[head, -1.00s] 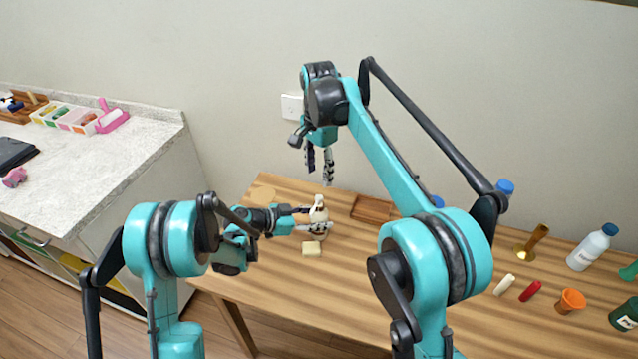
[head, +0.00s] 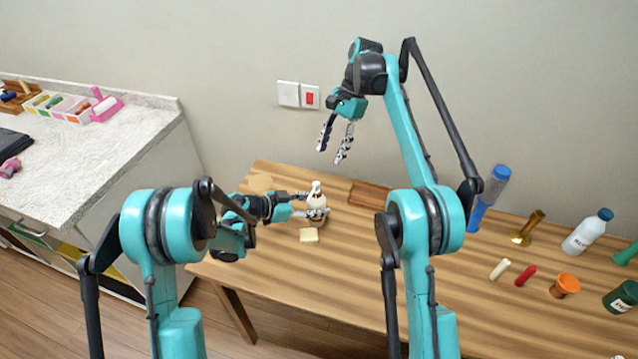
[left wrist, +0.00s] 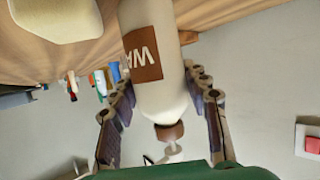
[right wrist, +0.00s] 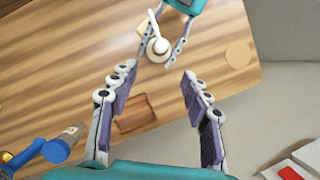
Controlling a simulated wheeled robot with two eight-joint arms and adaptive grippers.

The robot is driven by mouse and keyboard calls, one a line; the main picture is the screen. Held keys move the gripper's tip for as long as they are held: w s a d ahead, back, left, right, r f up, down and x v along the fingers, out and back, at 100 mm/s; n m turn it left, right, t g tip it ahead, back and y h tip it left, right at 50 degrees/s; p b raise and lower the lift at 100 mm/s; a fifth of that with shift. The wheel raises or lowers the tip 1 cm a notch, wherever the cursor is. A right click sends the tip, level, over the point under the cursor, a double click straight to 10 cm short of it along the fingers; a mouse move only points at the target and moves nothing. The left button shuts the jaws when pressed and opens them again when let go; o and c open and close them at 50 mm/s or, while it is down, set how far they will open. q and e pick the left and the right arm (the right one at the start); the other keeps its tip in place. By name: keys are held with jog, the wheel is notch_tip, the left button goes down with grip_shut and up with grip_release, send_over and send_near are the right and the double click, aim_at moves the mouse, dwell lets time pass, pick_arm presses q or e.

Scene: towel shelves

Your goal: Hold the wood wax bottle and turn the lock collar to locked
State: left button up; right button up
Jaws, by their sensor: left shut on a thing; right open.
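The wood wax bottle (head: 316,197) stands upright on the wooden table, cream-coloured with a pale top. In the left wrist view the bottle (left wrist: 158,85) shows a brown label with "WA" and a brown collar (left wrist: 170,131) at its neck, with a pale spout beyond. My left gripper (head: 309,206) is shut around the bottle's sides. My right gripper (head: 334,148) is open and empty, raised above and behind the bottle. In the right wrist view the bottle's top (right wrist: 158,46) lies beyond the open fingers (right wrist: 155,80). The lock setting of the collar cannot be read.
A cream block (head: 309,235) lies in front of the bottle. A wooden tray (head: 370,196) and a round coaster (head: 262,183) lie nearby.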

aim_at(319, 185)
jog(key=x, duration=1.2)
jog(key=shift+r, duration=0.1)
